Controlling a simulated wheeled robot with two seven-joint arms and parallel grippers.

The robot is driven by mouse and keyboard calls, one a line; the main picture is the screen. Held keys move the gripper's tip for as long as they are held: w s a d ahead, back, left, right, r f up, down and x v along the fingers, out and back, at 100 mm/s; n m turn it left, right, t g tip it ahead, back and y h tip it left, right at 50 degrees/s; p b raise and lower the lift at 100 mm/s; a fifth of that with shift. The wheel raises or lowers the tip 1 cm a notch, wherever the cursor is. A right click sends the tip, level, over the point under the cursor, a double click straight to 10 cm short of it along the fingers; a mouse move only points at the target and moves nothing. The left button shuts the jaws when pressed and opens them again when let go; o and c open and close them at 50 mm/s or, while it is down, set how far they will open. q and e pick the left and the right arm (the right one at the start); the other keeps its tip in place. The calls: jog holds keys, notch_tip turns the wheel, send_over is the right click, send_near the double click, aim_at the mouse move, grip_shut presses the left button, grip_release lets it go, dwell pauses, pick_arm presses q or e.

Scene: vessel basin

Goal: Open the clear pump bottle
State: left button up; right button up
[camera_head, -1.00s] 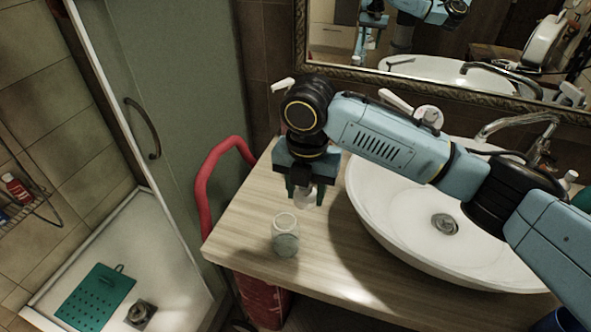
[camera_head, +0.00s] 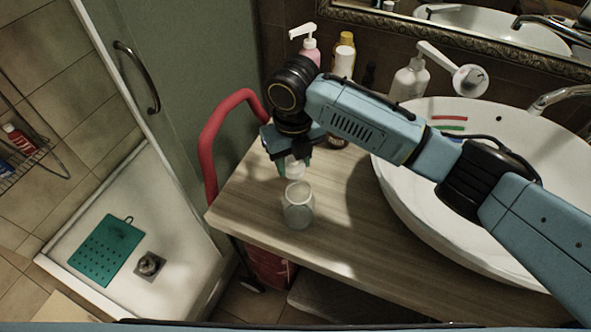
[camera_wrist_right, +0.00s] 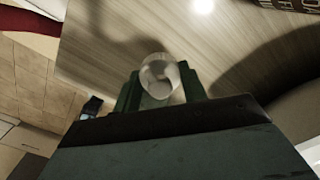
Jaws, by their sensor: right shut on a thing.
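The clear pump bottle (camera_head: 408,84) stands upright at the back of the counter, behind the basin, with a white pump head on top. A clear, open-topped jar (camera_head: 298,208) stands upright near the front left of the counter. My right gripper (camera_head: 291,163) is shut on a small clear, whitish piece (camera_head: 295,168), just above or behind the jar's rim; I cannot tell whether they touch. In the right wrist view this round piece (camera_wrist_right: 160,76) sits between the green fingers. My left gripper is not in view.
A white basin (camera_head: 400,200) fills the right of the counter, under my right arm. A pink pump bottle (camera_head: 310,50) and a white bottle (camera_head: 343,62) stand behind my wrist. A red tube (camera_head: 208,150) curves by the counter's left edge. The front counter (camera_head: 250,210) is clear around the jar.

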aim_at(294, 175)
jog(key=shift+f, duration=2.35)
jog(key=shift+f+b, duration=0.1)
jog(key=shift+b, duration=0.2)
jog(key=o, duration=1.1)
notch_tip(294, 175, up, 12)
jog(key=shift+r+p, duration=0.2)
jog(key=shift+p, duration=0.55)
